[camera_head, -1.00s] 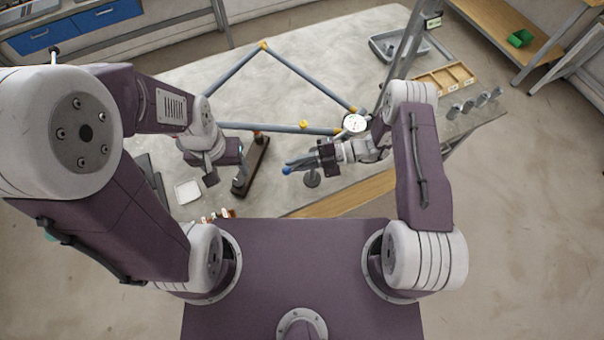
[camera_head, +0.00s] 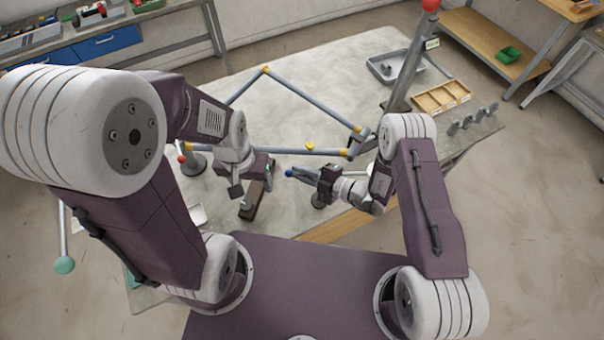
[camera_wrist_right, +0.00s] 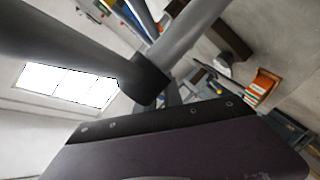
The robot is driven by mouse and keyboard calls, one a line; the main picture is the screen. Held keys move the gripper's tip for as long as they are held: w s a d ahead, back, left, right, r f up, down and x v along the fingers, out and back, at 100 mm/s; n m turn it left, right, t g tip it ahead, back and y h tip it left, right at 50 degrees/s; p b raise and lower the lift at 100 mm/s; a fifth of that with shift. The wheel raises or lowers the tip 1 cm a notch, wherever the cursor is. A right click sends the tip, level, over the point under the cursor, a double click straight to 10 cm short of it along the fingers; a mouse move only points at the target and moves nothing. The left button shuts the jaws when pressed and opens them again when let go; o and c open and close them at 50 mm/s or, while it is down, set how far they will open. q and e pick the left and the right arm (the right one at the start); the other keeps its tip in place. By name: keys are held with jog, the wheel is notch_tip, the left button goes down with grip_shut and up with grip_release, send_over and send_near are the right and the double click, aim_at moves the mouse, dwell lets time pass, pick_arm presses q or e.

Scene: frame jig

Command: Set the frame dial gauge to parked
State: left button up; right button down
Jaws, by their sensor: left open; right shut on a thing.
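The jig frame of grey tubes with yellow joints (camera_head: 310,147) lies on the pale table in the head view. The gauge's dial face is not clear now; my right arm covers the frame's near right corner. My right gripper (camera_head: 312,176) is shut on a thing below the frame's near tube. A blue ball (camera_head: 289,172) shows at its tip; what exactly is held is hidden. The right wrist view shows a grey tube with a dark collar (camera_wrist_right: 145,80), close up.
A thick slanted grey post with a red ball (camera_head: 430,5) rises right of the frame. Behind it are a grey tray (camera_head: 424,69) and a wooden divided box (camera_head: 416,103).

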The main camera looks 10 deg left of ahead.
jog(key=shift+w+a+r, duration=0.1)
jog(key=shift+a+r, duration=0.05)
jog(key=shift+r, duration=0.15)
jog(key=c, duration=1.5)
grip_release()
jog(key=shift+s+a, duration=0.2)
jog(key=shift+a, duration=0.05)
jog(key=shift+d, duration=0.2)
pick_arm(q)
jog(key=shift+s+a+f+b, duration=0.15)
jog(key=shift+a+f+b, duration=0.05)
jog(key=shift+f+b, duration=0.85)
pick_arm(e)
jog(key=v, duration=0.8)
jog(key=shift+s+d+r, duration=0.1)
jog(key=shift+s+d, duration=0.15)
jog(key=shift+s, duration=0.1)
pick_arm(q)
jog(key=shift+c, duration=0.3)
